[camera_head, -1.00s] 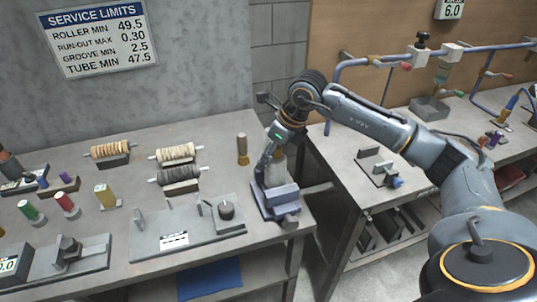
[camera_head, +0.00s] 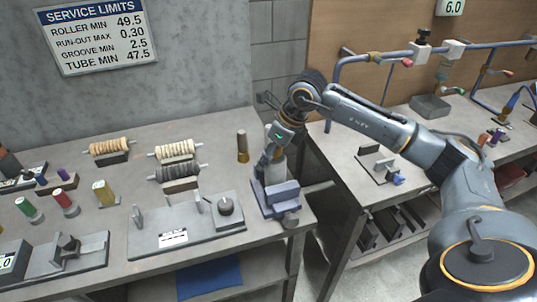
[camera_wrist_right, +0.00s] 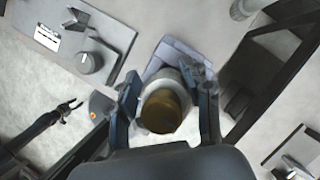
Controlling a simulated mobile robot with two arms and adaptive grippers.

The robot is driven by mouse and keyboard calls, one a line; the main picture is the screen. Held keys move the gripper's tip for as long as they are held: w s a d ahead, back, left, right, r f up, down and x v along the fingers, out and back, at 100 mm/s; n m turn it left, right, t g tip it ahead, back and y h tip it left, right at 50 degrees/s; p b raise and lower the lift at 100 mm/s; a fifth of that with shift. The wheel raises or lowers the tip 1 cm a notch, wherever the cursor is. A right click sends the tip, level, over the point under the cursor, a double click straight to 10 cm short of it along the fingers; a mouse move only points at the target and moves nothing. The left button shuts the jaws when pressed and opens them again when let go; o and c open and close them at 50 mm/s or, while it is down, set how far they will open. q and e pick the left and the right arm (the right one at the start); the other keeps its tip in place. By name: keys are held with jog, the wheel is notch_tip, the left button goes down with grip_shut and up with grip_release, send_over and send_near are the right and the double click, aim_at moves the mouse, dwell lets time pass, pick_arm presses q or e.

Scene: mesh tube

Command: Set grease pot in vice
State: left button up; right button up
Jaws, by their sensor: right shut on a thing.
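The vice (camera_head: 281,200) is a blue-grey block with jaws at the right front corner of the left bench. My right gripper (camera_head: 270,166) is just above and behind the vice, pointing down. It is shut on the grease pot (camera_wrist_right: 162,109), a pale round pot with a brown top, gripped between both fingers in the right wrist view. Part of the vice (camera_wrist_right: 172,50) shows beyond the pot there. The head view does not show clearly whether the pot touches the vice.
A plate fixture with a round knob (camera_head: 226,207) lies left of the vice. A brown-and-yellow cylinder (camera_head: 242,147) stands behind. Wound rollers (camera_head: 177,151) rest further left. A gap separates this bench from the right bench (camera_head: 350,190).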

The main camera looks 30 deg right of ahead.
jog(key=shift+f+b, duration=0.4)
jog(key=shift+f, duration=0.1)
jog(key=o, duration=1.5)
jog(key=v, duration=1.2)
